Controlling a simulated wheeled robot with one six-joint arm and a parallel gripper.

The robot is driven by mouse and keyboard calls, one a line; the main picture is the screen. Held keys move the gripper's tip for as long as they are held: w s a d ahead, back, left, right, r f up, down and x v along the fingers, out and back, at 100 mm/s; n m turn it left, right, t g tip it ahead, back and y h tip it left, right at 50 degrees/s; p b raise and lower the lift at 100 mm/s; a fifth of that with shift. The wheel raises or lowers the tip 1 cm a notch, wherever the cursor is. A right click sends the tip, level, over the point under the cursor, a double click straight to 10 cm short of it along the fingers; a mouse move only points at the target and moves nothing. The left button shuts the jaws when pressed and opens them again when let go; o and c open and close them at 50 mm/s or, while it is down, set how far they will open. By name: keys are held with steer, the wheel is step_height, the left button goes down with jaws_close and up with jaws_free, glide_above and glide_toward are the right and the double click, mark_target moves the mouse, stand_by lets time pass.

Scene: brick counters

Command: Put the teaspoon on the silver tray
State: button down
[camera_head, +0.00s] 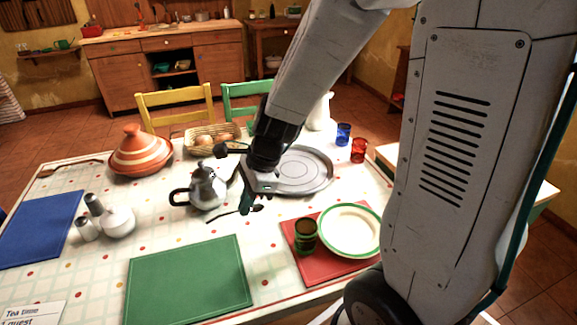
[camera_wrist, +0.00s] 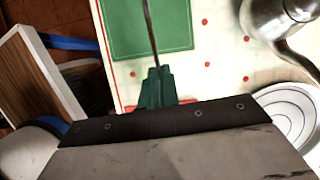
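The teaspoon (camera_head: 225,213) is thin and dark. It lies across my gripper's fingertips in the head view, and its handle runs up from between the fingers in the wrist view (camera_wrist: 151,35). My gripper (camera_head: 247,206) points down with its green fingers (camera_wrist: 155,88) close together on the spoon. I cannot tell how far the spoon is above the table. The silver tray (camera_head: 318,182) is round with rings and lies behind and to the right of my gripper. My arm hides its left part. Part of the tray also shows at the right of the wrist view (camera_wrist: 285,103).
A metal teapot (camera_head: 207,188) stands just left of my gripper. A green mat (camera_head: 188,282) lies in front. A red mat (camera_head: 305,267) holds a green cup (camera_head: 305,236) and a plate (camera_head: 351,208). Blue (camera_head: 343,134) and red (camera_head: 358,150) glasses stand right of the tray.

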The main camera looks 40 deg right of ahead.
steer(key=w+d+f+n+g+h, duration=0.15)
steer(key=w+d+n+g, duration=0.35)
steer(key=n, duration=0.5)
steer(key=n+t+h, duration=0.3)
steer(key=n+h, duration=0.4)
steer(key=n, duration=1.8)
glide_above(295, 179)
steer(key=a, duration=0.2)
step_height(295, 179, down, 4)
steer(key=f, duration=0.9)
steer(key=shift+w+d+f, duration=0.15)
steer(key=shift+d+f, duration=0.05)
steer(key=shift+f, duration=0.05)
steer(key=shift+f, duration=0.1)
steer(key=c, duration=1.7)
jaws_free()
steer(key=shift+o, duration=0.4)
